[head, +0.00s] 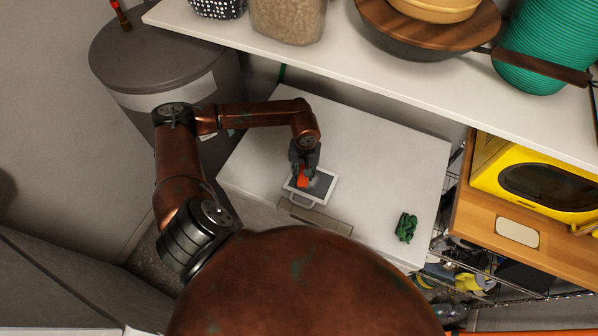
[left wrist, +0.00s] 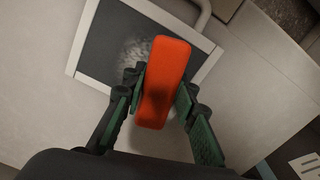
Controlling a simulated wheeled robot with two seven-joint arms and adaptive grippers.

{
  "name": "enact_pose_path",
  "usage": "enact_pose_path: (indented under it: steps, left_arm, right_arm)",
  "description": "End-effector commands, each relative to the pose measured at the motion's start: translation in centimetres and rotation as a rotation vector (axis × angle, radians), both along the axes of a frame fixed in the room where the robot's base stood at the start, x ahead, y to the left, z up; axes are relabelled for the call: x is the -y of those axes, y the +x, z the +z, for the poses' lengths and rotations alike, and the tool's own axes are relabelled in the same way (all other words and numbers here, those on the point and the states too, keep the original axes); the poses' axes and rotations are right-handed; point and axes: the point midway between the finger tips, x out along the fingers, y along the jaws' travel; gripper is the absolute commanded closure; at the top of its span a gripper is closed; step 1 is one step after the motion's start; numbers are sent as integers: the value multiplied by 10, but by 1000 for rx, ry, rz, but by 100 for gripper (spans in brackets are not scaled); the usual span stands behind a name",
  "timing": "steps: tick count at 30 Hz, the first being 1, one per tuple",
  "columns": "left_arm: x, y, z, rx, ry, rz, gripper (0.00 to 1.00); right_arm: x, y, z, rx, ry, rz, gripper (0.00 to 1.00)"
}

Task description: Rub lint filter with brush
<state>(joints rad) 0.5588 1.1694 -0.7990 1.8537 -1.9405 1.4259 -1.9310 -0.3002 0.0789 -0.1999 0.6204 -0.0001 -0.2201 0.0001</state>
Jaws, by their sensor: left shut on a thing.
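The lint filter (head: 322,186) is a flat dark screen in a white frame with a handle, lying on the white top of the machine. It also shows in the left wrist view (left wrist: 107,38), with a pale grey patch of lint (left wrist: 134,52) on its screen. My left gripper (head: 303,172) is over the filter, shut on an orange-red brush (left wrist: 164,80). The brush overlaps the filter and the lint in the picture; whether its underside touches the screen is hidden. The brush also shows in the head view (head: 303,178). My right gripper is not in view.
A dark green object (head: 406,227) lies on the right of the white machine top (head: 385,160). A shelf (head: 330,62) with bowls and containers overhangs the back. A grey bin (head: 160,60) stands at left, and a wooden rack with a yellow appliance (head: 540,180) at right.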

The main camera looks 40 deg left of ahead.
Motion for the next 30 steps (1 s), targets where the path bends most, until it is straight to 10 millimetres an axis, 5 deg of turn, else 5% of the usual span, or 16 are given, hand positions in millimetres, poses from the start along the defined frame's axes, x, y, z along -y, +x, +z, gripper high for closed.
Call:
enact_pose_path:
  steps: [22,30]
  left_arm:
    - [47,11,-1,-1,-2,-3,93]
    - [50,4,-3,-1,0,-1,93]
  right_arm:
    - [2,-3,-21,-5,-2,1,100]
    - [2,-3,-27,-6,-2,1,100]
